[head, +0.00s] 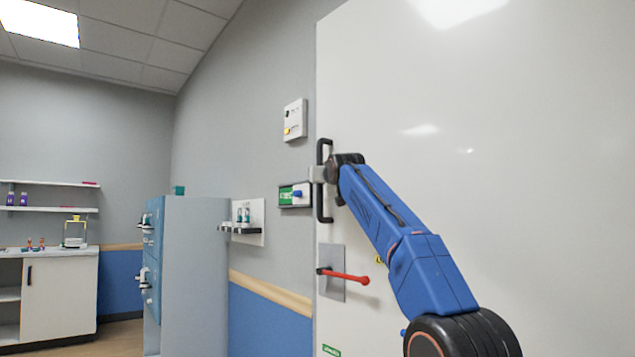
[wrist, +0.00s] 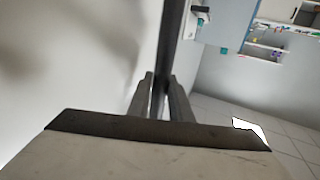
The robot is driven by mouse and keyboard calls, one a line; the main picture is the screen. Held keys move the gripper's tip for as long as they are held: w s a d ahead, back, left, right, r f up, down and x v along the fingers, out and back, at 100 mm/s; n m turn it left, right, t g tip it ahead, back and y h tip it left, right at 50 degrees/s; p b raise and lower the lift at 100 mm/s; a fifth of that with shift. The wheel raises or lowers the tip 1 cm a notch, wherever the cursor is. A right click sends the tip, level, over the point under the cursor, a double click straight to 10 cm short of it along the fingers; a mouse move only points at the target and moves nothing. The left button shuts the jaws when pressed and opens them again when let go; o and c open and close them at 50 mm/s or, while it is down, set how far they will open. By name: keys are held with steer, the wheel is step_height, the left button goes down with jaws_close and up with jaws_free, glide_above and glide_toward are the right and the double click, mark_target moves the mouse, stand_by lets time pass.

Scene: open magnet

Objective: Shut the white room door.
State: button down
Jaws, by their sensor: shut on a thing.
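The white room door (head: 460,100) fills the right half of the head view. It also shows as the pale surface at the left of the wrist view (wrist: 70,60). A black vertical pull handle (head: 321,205) stands near its left edge. My gripper (head: 318,174) is at the upper part of this handle, shut on it. In the wrist view my gripper's two fingers (wrist: 160,92) close around the dark handle bar (wrist: 173,40). Below the handle, a red lever (head: 345,276) sits on a grey plate on the door.
A blue-grey cabinet (head: 195,270) stands left of the door along the wall. A white switch box (head: 295,120) and a small green-and-blue panel (head: 294,195) are on the wall beside the door edge. A counter (head: 55,290) and shelves (head: 50,208) stand far left.

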steer(key=shift+w+d+h, duration=0.3)
steer(key=shift+w+d, duration=0.6)
steer(key=shift+d, duration=0.05)
steer(key=shift+r, duration=0.1)
steer(key=c, duration=1.6)
jaws_free()
steer(key=v, duration=1.7)
steer(key=shift+s, duration=0.25)
